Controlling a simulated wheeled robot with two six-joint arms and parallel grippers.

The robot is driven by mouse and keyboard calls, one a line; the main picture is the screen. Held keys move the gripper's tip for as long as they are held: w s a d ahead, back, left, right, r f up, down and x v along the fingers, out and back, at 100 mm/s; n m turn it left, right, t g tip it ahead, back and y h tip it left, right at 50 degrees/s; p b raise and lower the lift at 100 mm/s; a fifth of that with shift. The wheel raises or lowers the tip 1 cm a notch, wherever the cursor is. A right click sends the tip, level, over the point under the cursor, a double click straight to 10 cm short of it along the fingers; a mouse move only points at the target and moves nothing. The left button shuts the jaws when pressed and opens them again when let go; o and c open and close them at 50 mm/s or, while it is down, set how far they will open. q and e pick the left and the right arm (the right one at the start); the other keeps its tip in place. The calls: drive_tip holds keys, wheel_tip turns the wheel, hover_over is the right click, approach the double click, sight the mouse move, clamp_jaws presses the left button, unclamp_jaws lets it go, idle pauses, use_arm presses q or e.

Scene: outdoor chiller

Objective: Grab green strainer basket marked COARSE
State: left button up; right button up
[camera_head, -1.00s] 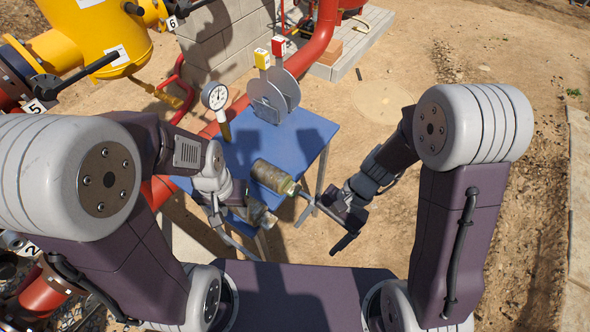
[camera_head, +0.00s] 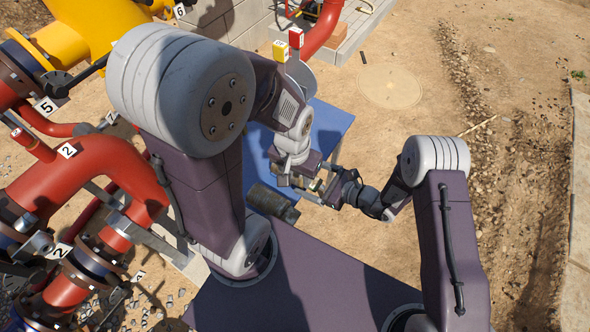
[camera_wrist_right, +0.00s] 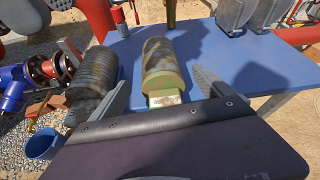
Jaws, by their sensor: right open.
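A mesh strainer basket with a green end band (camera_wrist_right: 172,84) lies on the blue table in the right wrist view. A pale tag on its near end is too small to read. My right gripper (camera_wrist_right: 163,92) is open, one finger on each side of this basket's near end; it also shows in the head view (camera_head: 326,187). A darker ribbed basket (camera_wrist_right: 95,75) lies left of the left finger, and a dark basket (camera_head: 273,202) shows below my left gripper (camera_head: 288,178) in the head view. The left jaws are too small and overlapped to read.
The blue table (camera_head: 330,125) carries spade-shaped grey plates (camera_wrist_right: 235,12) with coloured tags at its back. Red pipes (camera_head: 110,165) fill the left side. A blue cup (camera_wrist_right: 42,145) shows low left in the wrist view. The sandy ground at right is open.

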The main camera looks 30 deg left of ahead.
drive_tip(key=shift+a+f, duration=0.2)
drive_tip(key=shift+a, duration=0.3)
drive_tip(key=p+x, duration=0.1)
drive_tip(key=x, duration=0.4)
drive_tip(key=shift+w, duration=0.15)
drive_tip(key=c, duration=1.7)
drive_tip(key=shift+r, duration=0.1)
drive_tip(key=r, duration=0.4)
drive_tip(key=shift+w+d+r+b, duration=0.2)
drive_tip(key=shift+d+r+b, duration=0.05)
drive_tip(key=shift+d+b, duration=0.1)
drive_tip(key=d+r, duration=0.2)
drive_tip(key=d, duration=0.1)
drive_tip(key=w+d+r, duration=0.1)
drive_tip(key=d+r, duration=0.1)
drive_tip(key=d, duration=0.2)
drive_tip(key=d+r+b, duration=0.1)
drive_tip(key=d+r, duration=0.1)
drive_tip(key=d, duration=0.1)
drive_tip(key=shift+w+d+r, duration=0.25)
drive_tip(key=shift+w+d, duration=0.05)
drive_tip(key=shift+d, duration=0.1)
